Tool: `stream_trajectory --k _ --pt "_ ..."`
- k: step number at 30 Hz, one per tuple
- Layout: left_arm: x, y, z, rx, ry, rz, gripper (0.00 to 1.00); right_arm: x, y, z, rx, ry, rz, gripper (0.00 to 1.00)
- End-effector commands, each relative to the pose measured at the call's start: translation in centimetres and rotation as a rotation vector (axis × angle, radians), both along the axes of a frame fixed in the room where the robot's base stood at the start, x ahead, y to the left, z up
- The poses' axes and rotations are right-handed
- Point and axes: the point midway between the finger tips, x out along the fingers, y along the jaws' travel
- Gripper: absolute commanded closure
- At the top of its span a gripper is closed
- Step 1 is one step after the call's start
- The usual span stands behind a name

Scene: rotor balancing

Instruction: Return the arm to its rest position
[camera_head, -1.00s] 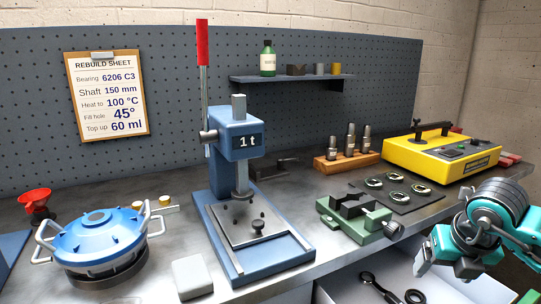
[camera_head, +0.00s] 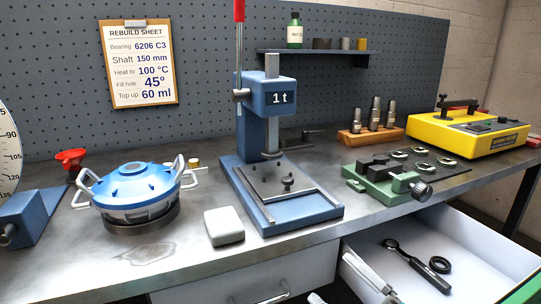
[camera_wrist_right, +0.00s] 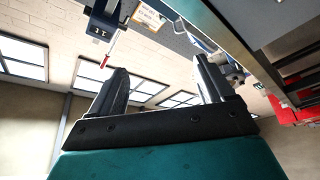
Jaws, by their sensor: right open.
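My right gripper (camera_wrist_right: 162,80) shows in the right wrist view as two dark fingers spread apart, with nothing between them. Beyond the fingers are windows and a pale brick wall, seen tilted. In the head view I cannot make out the right gripper clearly. My left gripper is in neither view.
The bench holds a blue rotor housing (camera_head: 135,187), a blue press (camera_head: 262,120), a grey block (camera_head: 224,226), a green vise (camera_head: 380,185) and a yellow case (camera_head: 465,138). An open drawer (camera_head: 480,255) with tools juts out in front.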

Motion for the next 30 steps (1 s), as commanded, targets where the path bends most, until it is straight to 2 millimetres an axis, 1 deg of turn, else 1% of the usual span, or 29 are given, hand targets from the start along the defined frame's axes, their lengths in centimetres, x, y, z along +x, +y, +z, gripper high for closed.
stream_trajectory --k 1,2,3,5,6,8,9,11,12,13,14,15,17,18,21,24,27,30 --pt "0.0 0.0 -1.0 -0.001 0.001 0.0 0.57 0.1 -1.2 -3.3 0.096 0.132 -0.102 0.19" --pt "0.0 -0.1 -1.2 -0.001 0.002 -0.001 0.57 0.0 -2.0 -5.0 0.145 0.211 -0.159 0.19" --pt "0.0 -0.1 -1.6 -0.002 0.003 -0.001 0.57 -0.2 -2.9 -7.4 0.203 0.321 -0.23 0.19" --pt "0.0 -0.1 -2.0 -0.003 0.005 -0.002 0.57 -1.2 -4.0 -11.4 0.276 0.492 -0.326 0.19" --pt "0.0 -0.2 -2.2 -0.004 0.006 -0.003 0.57 -2.1 -4.4 -14.0 0.315 0.603 -0.377 0.19" --pt "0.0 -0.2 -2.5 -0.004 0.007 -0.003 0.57 -3.9 -4.6 -17.6 0.362 0.763 -0.437 0.19" --pt "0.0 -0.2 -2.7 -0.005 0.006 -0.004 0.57 -5.3 -4.6 -19.8 0.388 0.864 -0.468 0.19" --pt "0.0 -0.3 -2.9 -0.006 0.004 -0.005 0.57 -7.6 -4.2 -22.8 0.423 1.013 -0.503 0.19" --pt "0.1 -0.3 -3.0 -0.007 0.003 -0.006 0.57 -9.3 -3.8 -24.7 0.443 1.111 -0.519 0.19" --pt "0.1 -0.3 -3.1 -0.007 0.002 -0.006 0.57 -10.6 -3.4 -25.9 0.457 1.185 -0.527 0.19" --pt "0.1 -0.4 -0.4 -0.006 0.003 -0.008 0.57 -9.9 -3.8 -22.9 0.448 1.15 -0.527 0.19" --pt "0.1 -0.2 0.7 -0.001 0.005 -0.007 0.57 -9.9 -4.1 -21.7 0.443 1.142 -0.532 0.19" --pt "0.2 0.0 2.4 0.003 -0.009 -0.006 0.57 -10.0 -4.4 -20.5 0.439 1.138 -0.539 0.19" --pt "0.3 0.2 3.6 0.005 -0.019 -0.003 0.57 -10.0 -4.6 -19.7 0.439 1.136 -0.545 0.19" --pt "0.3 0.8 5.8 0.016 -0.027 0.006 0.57 -10.3 -5.1 -17.5 0.435 1.133 -0.558 0.19" --pt "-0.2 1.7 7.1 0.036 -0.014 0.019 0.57 -10.6 -5.6 -15.7 0.43 1.128 -0.569 0.19" --pt "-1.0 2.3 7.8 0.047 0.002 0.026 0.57 -10.8 -6.1 -14.4 0.427 1.123 -0.579 0.19" --pt "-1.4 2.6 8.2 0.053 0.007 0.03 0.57 -11.0 -6.4 -13.8 0.424 1.121 -0.585 0.19"
